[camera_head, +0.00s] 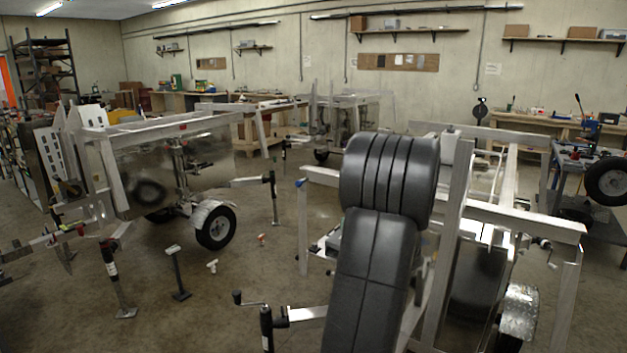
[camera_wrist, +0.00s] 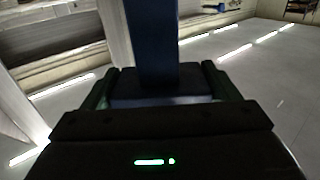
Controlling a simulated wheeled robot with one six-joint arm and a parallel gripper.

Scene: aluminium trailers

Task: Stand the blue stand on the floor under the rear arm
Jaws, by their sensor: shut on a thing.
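The blue stand (camera_wrist: 152,45) shows in the wrist view as a dark blue upright post with a wider block at its lower end. My gripper (camera_wrist: 163,82) has a finger on each side of it and is shut on it. The stand's far end runs out of the top of the picture. In the head view my own dark arm covers the middle right, and neither my gripper nor the stand can be made out there. An aluminium trailer frame (camera_head: 545,225) stands around and behind my arm. I cannot tell which of its bars is the rear arm.
A second trailer (camera_head: 150,170) with a wheel (camera_head: 215,228) stands at the left. A black post on a foot (camera_head: 177,272) and small fittings (camera_head: 212,266) are on the floor between. A crank jack (camera_head: 266,325) is close in front. A cart (camera_head: 590,205) stands far right. Open floor shows at lower left.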

